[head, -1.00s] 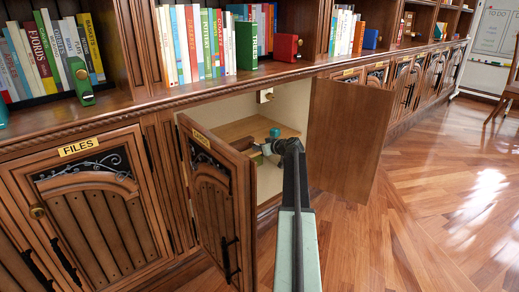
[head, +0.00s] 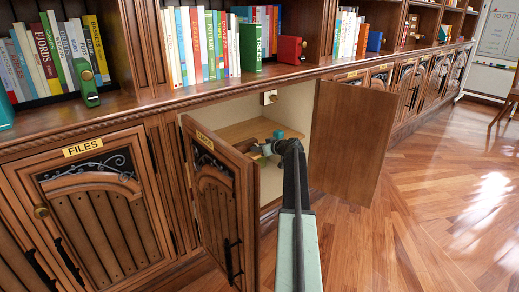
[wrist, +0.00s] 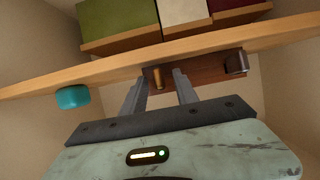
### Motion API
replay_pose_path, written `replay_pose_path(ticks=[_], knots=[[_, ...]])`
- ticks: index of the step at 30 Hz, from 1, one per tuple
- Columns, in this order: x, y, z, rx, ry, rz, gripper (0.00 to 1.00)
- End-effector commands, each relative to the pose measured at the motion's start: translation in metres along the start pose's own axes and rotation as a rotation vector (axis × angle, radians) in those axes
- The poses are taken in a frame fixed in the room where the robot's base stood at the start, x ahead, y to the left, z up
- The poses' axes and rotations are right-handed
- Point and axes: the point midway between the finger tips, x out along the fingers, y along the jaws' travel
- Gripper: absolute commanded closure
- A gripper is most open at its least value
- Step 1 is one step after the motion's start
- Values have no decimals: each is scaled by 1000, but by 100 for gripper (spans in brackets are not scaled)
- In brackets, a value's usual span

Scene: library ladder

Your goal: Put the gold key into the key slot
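In the wrist view, a small gold cylinder (wrist: 157,78), which may be the gold key, sits at a brown block (wrist: 202,72) by the cabinet shelf. My gripper (wrist: 160,80) is open, with one finger on each side of the gold piece and gaps visible. In the head view my gripper (head: 262,148) is inside the open cabinet, small and partly hidden by my arm. A pale plate with a gold fitting (head: 269,97) is on the cabinet's back wall; I cannot tell if it is the key slot.
A dark grey cylinder (wrist: 236,62) is on the right of the block. A teal cylinder (wrist: 72,97) is to the left. The left cabinet door (head: 222,200) and right door (head: 350,140) stand open around my arm. Books (wrist: 120,22) show above the shelf edge.

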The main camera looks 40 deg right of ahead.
Motion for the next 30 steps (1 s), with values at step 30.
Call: replay_pose_path(ticks=[30], knots=[[-78,0,0,0,0,0,64]])
